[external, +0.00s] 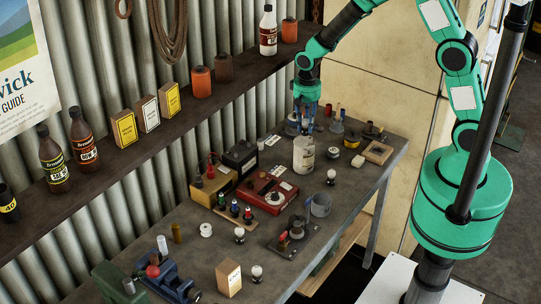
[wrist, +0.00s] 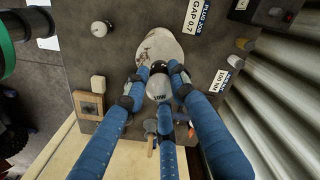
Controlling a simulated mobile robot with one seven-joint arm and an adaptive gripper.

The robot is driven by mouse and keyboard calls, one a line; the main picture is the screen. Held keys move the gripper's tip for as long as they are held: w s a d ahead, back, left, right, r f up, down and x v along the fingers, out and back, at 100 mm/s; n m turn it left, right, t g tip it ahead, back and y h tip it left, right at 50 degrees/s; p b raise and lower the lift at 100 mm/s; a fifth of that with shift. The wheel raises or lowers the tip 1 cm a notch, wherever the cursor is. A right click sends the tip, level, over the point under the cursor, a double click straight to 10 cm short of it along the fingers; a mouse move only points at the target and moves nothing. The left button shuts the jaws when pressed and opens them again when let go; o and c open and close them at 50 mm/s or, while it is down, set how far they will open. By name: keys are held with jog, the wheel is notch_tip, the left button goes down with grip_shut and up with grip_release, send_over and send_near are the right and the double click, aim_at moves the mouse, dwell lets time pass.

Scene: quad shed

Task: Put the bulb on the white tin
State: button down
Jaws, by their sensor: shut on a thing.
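My gripper (external: 306,126) points down just above the white tin (external: 304,156) on the bench. In the wrist view its blue fingers (wrist: 158,82) close around a small bulb with a pale, rounded part (wrist: 159,89) and a dark part beside it. The tin's pale, stained top (wrist: 160,45) shows just beyond the fingers. In the external view the fingers hide the bulb. I cannot tell whether the bulb touches the tin.
A red meter box (external: 268,190) and a black battery (external: 241,158) stand left of the tin. A grey ring-shaped cup (external: 320,205) is in front. Another white bulb (external: 331,176) stands to the right. A wooden frame (external: 378,152) lies near the far corner.

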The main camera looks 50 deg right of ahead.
aim_at(305, 129)
jog(key=shift+f, duration=1.55)
jog(key=shift+f, duration=0.1)
jog(key=c, duration=1.5)
grip_release()
jog(key=shift+o, duration=0.2)
notch_tip(305, 129, up, 12)
jog(key=shift+f, duration=0.2)
jog(key=shift+r, duration=0.35)
